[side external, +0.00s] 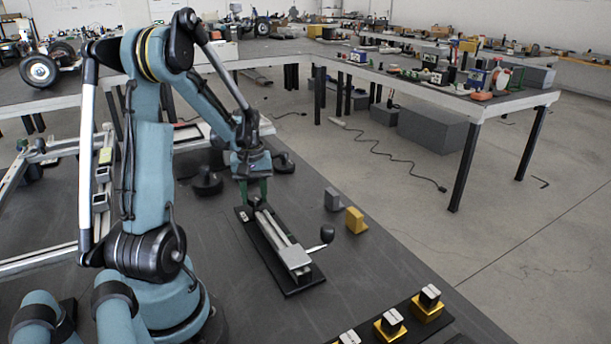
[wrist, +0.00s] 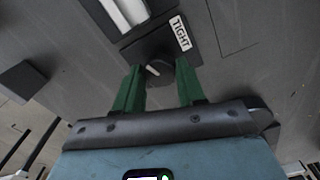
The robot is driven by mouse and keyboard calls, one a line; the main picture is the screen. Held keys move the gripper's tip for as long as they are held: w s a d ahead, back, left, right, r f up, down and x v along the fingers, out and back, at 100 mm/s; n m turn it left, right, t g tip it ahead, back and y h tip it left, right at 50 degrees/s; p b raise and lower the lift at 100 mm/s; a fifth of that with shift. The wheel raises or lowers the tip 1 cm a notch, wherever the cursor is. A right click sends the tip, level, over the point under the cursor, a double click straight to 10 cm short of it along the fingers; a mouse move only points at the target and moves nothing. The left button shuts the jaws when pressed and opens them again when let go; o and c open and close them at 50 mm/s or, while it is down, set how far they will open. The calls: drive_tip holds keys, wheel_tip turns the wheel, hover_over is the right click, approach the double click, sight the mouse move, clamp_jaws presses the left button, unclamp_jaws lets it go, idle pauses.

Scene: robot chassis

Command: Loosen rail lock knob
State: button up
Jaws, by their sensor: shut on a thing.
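The rail lock knob (wrist: 164,79) is dark and round with a white pointer mark. In the wrist view it sits between the green fingers of my gripper (wrist: 160,70), which are shut on it. A white label reading TIGHT (wrist: 181,33) lies beside it on the black base plate (side external: 300,283). In the side view my gripper (side external: 254,189) points down at the far end of the plate, and the knob there is mostly hidden by the fingers. The silver rail (side external: 279,230) runs from the knob toward a grey carriage block (side external: 295,258) at the near end.
A black ball handle (side external: 327,234) sticks out right of the rail. A grey block (side external: 332,200) and a yellow block (side external: 355,220) stand to the right. Dark round parts (side external: 207,182) stand left of the gripper. A strip with gold blocks (side external: 391,323) lies at the front right.

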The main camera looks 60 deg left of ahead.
sight(254, 197)
drive_tip(key=n, duration=0.4)
drive_tip(key=shift+n, duration=2.8)
drive_tip(key=o, duration=1.1)
drive_tip(key=shift+c, duration=0.2)
wheel_tip(254, 197, up, 12)
